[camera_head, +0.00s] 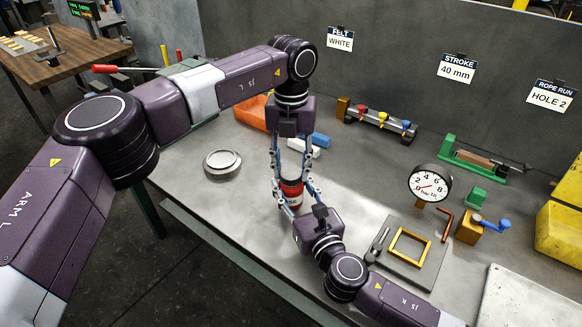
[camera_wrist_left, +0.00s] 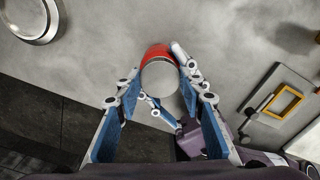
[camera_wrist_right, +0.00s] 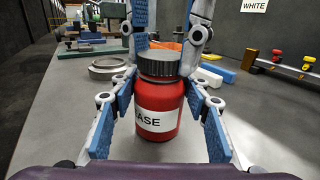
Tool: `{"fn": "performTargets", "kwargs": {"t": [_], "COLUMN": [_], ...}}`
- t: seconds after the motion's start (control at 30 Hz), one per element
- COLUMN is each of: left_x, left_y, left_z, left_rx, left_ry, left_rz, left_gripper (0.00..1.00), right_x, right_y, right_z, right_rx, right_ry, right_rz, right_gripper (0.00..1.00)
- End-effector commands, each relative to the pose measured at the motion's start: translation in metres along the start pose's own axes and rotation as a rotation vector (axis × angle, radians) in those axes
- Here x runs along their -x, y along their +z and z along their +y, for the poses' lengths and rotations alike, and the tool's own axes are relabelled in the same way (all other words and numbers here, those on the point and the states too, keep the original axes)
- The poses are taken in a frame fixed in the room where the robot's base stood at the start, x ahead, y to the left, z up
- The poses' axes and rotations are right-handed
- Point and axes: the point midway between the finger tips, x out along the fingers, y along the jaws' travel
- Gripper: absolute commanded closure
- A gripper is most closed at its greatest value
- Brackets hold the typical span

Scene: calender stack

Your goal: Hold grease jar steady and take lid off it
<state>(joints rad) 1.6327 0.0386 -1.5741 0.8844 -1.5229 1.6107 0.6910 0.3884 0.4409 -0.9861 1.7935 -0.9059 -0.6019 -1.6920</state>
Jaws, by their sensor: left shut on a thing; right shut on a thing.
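The red grease jar (camera_head: 291,193) stands upright on the grey bench; its white label reading "ASE" faces the right wrist view (camera_wrist_right: 158,121). Its dark grey ribbed lid (camera_wrist_right: 160,64) sits on top, and shows as a pale round disc in the left wrist view (camera_wrist_left: 160,80). My left gripper (camera_head: 291,176) comes down from above, shut on the lid from two sides. My right gripper (camera_head: 292,198) reaches in low from the front, shut on the jar's body, one finger each side. The fingers hide part of the jar in the head view.
A round metal dish (camera_head: 222,162) lies to the left. Behind are an orange bin (camera_head: 252,112), blue and white blocks and a rack with coloured knobs (camera_head: 380,122). A pressure gauge (camera_head: 430,184) and a plate with a yellow frame (camera_head: 409,247) are to the right.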

Motion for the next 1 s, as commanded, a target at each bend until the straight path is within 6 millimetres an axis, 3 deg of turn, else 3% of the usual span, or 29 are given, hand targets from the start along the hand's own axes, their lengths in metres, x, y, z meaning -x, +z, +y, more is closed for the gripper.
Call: {"fn": "performTargets", "kwargs": {"t": [0.7, 0.9, 1.0], "left_x": [0.0013, 0.0014, 0.0014], "left_y": [0.0007, 0.0007, 0.0007], "left_z": [0.0002, 0.0004, 0.0004], "left_rx": [1.216, 1.464, 1.491], "left_ry": [-0.002, -0.002, -0.002], "left_rz": [-0.001, -0.001, -0.001], "left_gripper": [0.93, 0.93, 0.93], "right_x": [0.0001, 0.0002, 0.0002], "right_y": [0.0001, 0.0001, 0.0001], "right_z": [0.0006, 0.0007, 0.0008], "right_rx": [0.000, 0.000, 0.000], "right_ry": [0.001, 0.002, 0.002], "right_rz": [0.000, 0.000, 0.000], "right_gripper": [1.00, 1.00, 1.00]}}
